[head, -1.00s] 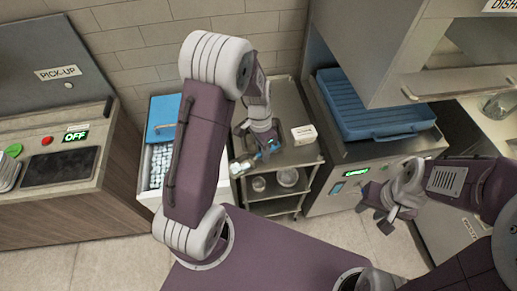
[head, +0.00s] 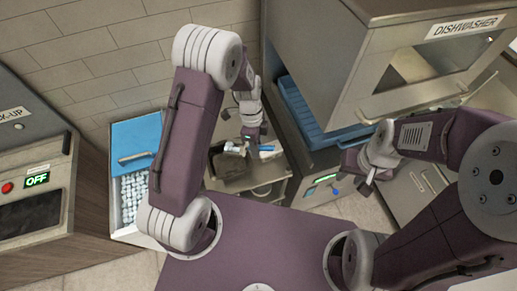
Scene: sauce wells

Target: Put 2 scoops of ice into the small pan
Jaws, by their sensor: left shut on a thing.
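My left gripper (head: 254,137) is above the steel cart, shut on a small blue thing (head: 265,148), perhaps a scoop handle; my arm and its small size keep me from telling its full shape. A dark container (head: 229,163) stands on the cart top just left of the gripper; I cannot tell if it is the small pan. Ice (head: 133,195) lies in a white bin left of the cart, partly hidden by my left arm. My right gripper (head: 353,178) is empty, fingers apart, in front of the dishwasher.
The ice bin's blue lid (head: 137,142) covers its back part. The cart (head: 240,184) stands between the bin and the dishwasher (head: 365,45). A blue rack (head: 310,115) sits in the dishwasher opening. A pick-up counter (head: 35,215) is at the far left.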

